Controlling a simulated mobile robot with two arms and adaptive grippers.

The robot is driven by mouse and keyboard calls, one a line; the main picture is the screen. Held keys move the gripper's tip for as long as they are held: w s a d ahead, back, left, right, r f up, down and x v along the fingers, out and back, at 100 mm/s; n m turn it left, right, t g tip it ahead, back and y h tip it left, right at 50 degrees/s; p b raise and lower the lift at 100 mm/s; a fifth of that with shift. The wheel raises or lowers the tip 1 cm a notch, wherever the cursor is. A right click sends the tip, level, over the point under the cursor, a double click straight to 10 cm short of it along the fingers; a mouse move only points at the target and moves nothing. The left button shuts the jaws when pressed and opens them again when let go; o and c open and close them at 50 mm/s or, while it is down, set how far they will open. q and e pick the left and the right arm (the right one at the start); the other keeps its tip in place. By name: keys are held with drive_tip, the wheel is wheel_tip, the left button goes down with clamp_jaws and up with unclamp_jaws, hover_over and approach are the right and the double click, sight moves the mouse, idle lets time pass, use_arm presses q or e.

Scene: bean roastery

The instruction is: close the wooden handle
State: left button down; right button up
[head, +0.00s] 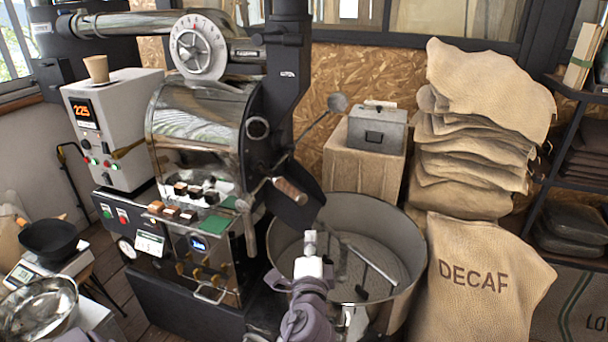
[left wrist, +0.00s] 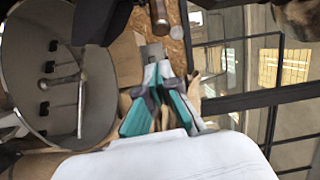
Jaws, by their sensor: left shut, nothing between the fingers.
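The wooden handle (head: 290,191) is a short brown grip on the roaster's front, beside a dark chute and above the round cooling pan (head: 418,262). It slants down to the right. My left gripper (head: 310,240) is over the near part of the pan, below the handle and apart from it. In the left wrist view its fingers (left wrist: 153,72) are together with nothing between them. A brown cylinder (left wrist: 159,15) shows beyond the fingertips there; I cannot tell for sure whether it is the same handle.
The roaster drum (head: 195,118) stands behind the pan. A metal stirring arm (head: 370,262) crosses the pan. A grey box (head: 377,128) stands on a crate behind. Stacked sacks (head: 470,150) and a DECAF sack (head: 480,285) fill the right. Bowls and a scale stand at lower left.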

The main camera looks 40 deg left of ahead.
sight(279, 187)
use_arm(q)
drive_tip(key=w+a+p, duration=0.2)
drive_tip(key=w+a+m+h+p, duration=0.1)
drive_tip(key=w+a, duration=0.2)
drive_tip(key=w+a+m+p, duration=0.1)
drive_tip(key=w+a+p, duration=0.1)
drive_tip(key=shift+w+a+r+t+p, duration=0.3)
drive_tip(key=shift+w+r, duration=0.05)
use_arm(e)
wheel_tip(279, 187, up, 6)
drive_tip(key=s, duration=0.1)
drive_tip(key=shift+s+d+r, duration=0.15)
drive_tip(key=shift+s+r, duration=0.1)
drive_tip(key=shift+s, duration=0.1)
use_arm(q)
drive_tip(key=w+a, duration=0.1)
drive_tip(key=a, duration=0.2)
drive_tip(key=w+a+b, duration=0.1)
drive_tip(key=a, duration=0.3)
drive_tip(key=w+a, duration=0.1)
drive_tip(key=a, duration=0.2)
drive_tip(key=shift+a+b, duration=0.35)
drive_tip(key=shift+r, duration=0.2)
use_arm(e)
drive_tip(key=shift+f, duration=0.85)
